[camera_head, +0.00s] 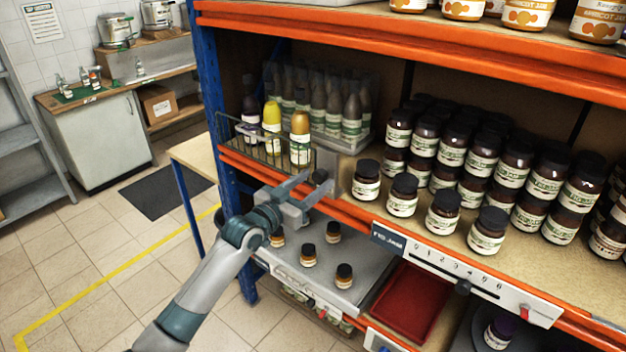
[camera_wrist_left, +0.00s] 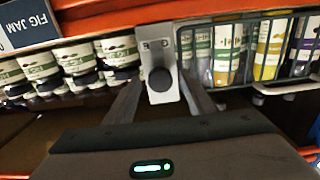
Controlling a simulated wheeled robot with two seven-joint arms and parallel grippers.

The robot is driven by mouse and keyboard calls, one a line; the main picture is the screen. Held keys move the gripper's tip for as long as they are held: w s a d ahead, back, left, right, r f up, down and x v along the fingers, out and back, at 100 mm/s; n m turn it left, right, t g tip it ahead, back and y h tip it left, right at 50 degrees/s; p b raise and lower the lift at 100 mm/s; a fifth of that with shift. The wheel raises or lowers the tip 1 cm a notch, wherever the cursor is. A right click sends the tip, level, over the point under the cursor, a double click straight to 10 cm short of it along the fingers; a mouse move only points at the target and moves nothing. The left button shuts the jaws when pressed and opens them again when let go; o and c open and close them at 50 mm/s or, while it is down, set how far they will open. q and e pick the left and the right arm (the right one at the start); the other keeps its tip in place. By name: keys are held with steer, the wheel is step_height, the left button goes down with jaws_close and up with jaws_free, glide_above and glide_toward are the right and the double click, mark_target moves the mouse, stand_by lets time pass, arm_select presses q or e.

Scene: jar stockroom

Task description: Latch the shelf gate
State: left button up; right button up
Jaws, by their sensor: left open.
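The wire gate (camera_head: 262,145) stands along the front edge of the middle shelf, before several bottles. It also shows in the wrist view (camera_wrist_left: 262,78), with its end near a grey metal plate (camera_wrist_left: 157,47). A black round knob (camera_wrist_left: 160,80) sits on this plate; it shows in the head view (camera_head: 320,176) too. I cannot tell whether the gate's end touches the plate. My left gripper (camera_head: 312,183) is open at the plate. In the wrist view its fingers (camera_wrist_left: 160,98) lie on either side of the knob, with no grip visible. My right gripper is out of view.
Dark fig jam jars (camera_head: 443,212) stand close to the right of the plate. A lower grey tray (camera_head: 285,262) holds small jars beneath my left arm. A red bin (camera_head: 407,300) is to its right. The orange upper shelf (camera_head: 400,55) overhangs.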

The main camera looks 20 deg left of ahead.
arm_select(q)
steer(key=shift+w, duration=0.15)
steer(key=c, duration=1.1)
